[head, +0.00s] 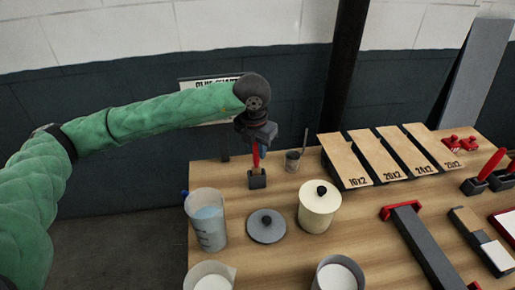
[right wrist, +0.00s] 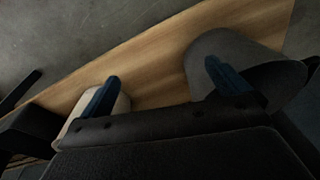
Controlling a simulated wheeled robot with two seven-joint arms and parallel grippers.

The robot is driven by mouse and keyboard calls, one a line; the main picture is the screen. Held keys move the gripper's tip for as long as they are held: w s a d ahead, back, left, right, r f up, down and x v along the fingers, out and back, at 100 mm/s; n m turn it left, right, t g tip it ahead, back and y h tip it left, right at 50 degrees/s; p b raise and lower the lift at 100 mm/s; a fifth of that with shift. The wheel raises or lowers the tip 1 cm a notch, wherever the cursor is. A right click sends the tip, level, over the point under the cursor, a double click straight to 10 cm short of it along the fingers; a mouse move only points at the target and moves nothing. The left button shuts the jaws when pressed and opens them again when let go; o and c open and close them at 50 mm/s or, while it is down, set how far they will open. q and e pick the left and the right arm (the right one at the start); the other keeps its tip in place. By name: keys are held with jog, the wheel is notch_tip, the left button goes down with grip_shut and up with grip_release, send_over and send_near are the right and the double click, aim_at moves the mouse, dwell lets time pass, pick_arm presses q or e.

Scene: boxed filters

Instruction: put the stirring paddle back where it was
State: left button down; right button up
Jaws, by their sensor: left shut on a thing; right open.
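My left gripper (head: 261,147) reaches over the back left of the table and is shut on a red-handled tool (head: 256,158), which looks like the stirring paddle. The tool is upright, and its lower end meets a small dark block-shaped holder (head: 257,181). I cannot tell how deep it sits in the holder. My right gripper shows only in the right wrist view (right wrist: 162,70), with its two blue fingers apart and nothing between them. A small cup (head: 292,162) with a thin stick stands just right of the holder.
A measuring jug (head: 207,228), a grey lid (head: 266,226) and a lidded cream pot (head: 319,207) stand in front of the holder. Labelled boards (head: 345,161) lie at the back right. More red-handled tools (head: 490,165) stand in dark holders at the far right. A dark post rises behind the table.

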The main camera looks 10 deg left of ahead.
jog(key=shift+s, duration=0.1)
pick_arm(q)
jog(key=c, duration=1.3)
grip_release()
pick_arm(e)
jog(key=shift+r, duration=0.25)
jog(key=shift+f, duration=0.1)
pick_arm(q)
jog(key=shift+r, duration=0.1)
jog(key=r, duration=0.3)
jog(key=r+p, duration=0.1)
jog(key=r, duration=0.3)
jog(key=s+r, duration=0.1)
jog(key=r, duration=0.3)
jog(key=shift+s+a+p, duration=0.1)
jog(key=shift+a+p, duration=0.15)
jog(key=shift+p, duration=0.1)
jog(key=shift+s+r, duration=0.1)
jog(key=shift+r, duration=0.35)
pick_arm(e)
notch_tip(320, 180, down, 8)
jog(key=shift+s+d, duration=0.25)
jog(key=shift+s, duration=0.05)
jog(key=shift+w+r, duration=0.15)
jog(key=shift+r, duration=0.15)
